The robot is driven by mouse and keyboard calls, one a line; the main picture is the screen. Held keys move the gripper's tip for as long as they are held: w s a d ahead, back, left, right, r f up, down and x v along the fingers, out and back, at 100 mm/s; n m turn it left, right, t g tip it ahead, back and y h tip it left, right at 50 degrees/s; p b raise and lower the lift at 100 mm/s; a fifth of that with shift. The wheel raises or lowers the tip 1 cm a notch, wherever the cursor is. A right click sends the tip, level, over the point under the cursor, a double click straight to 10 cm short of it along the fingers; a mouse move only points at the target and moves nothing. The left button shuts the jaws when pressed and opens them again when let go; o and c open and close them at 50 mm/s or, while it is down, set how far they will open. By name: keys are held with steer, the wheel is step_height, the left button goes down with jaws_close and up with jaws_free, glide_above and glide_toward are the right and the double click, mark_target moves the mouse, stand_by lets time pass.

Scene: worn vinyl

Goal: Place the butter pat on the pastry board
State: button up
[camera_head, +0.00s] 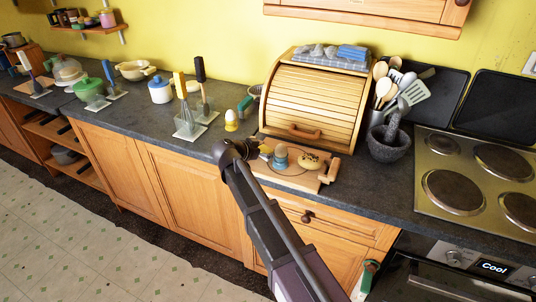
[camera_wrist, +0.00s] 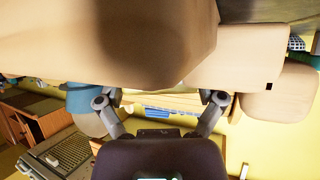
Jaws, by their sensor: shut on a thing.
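My gripper (camera_head: 254,150) is over the left end of the pastry board (camera_head: 296,178), low above the worktop. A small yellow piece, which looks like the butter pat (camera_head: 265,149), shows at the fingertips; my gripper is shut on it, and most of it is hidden. I cannot tell whether it touches the board. A blue egg cup (camera_head: 281,158) and a round speckled bun (camera_head: 309,161) are on the board. In the wrist view, the finger joints of my gripper (camera_wrist: 160,100) show, but a large tan surface close to the camera hides the tips.
A wooden bread box (camera_head: 318,105) stands right behind the board. A rolling pin (camera_head: 329,172) lies at its right end. A stone mortar (camera_head: 388,146) and the hob (camera_head: 480,185) are to the right. A yellow egg cup (camera_head: 231,121) and a whisk stand (camera_head: 187,125) are to the left.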

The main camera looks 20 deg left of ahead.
steer(key=shift+f, duration=0.15)
steer(key=o, duration=0.9)
steer(key=shift+c, duration=0.2)
steer(key=shift+r, duration=0.25)
steer(key=p+v, duration=0.5)
steer(key=v, duration=0.5)
steer(key=shift+s+a+r, duration=0.1)
steer(key=shift+s, duration=0.1)
steer(key=shift+s+a+r+p, duration=0.25)
steer(key=shift+s+a+p, duration=0.1)
steer(key=shift+s, duration=0.25)
